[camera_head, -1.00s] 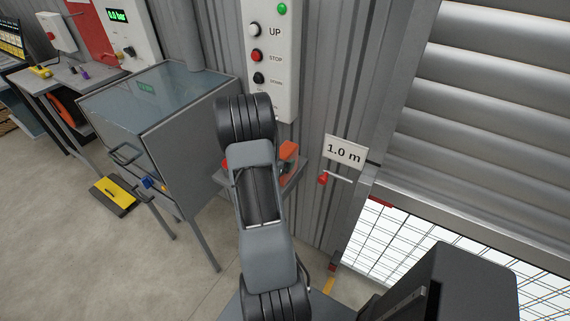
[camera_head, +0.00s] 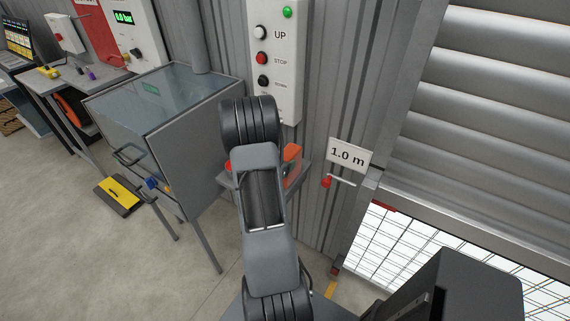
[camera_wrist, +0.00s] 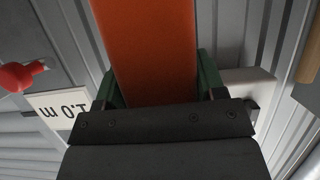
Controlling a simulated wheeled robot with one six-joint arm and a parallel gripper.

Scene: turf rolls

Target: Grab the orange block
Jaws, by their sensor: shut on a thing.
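The orange block (camera_wrist: 150,50) fills the upper middle of the wrist view, running out of the top edge. My gripper (camera_wrist: 155,84) has its two green fingers on either side of the block and is shut on it. In the head view, part of the orange block (camera_head: 293,155) shows just right of my arm, over a small grey wall shelf (camera_head: 303,178). My arm hides the gripper and the rest of the block there. I cannot tell whether the block touches the shelf.
A white button panel (camera_head: 274,60) is on the wall behind my arm. A "1.0 m" sign (camera_head: 348,154) and a red-tipped peg (camera_head: 327,181) are to the right, beside a roller shutter (camera_head: 490,110). A grey cabinet (camera_head: 195,140) stands close on the left.

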